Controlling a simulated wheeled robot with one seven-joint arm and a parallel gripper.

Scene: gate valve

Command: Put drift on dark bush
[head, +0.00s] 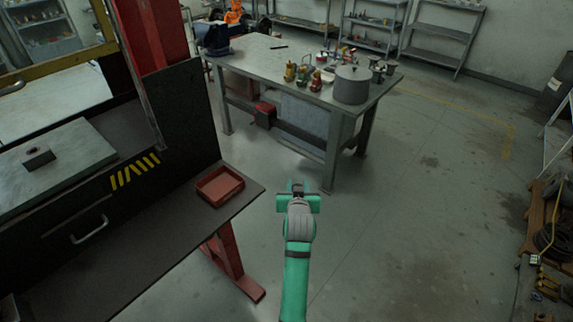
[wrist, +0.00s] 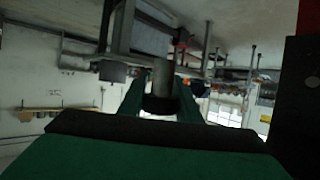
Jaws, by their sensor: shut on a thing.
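My gripper (head: 297,188) is out over open floor, right of the press bench and in front of the worktable. In the wrist view its green fingers (wrist: 163,100) are shut on a grey cylinder, which I take to be the drift (wrist: 163,76); its lower part looks dark. In the head view the drift is barely distinguishable between the fingers. A small dark block with a round opening (head: 38,156) sits on the grey plate at the far left, well away from my gripper. I cannot tell whether the dark bush is in or on it.
A red tray (head: 220,186) lies on the dark press bench (head: 150,232), left of my gripper. The red press column (head: 163,40) rises behind it. A worktable (head: 265,62) with a grey pot (head: 352,85) and several small items stands ahead.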

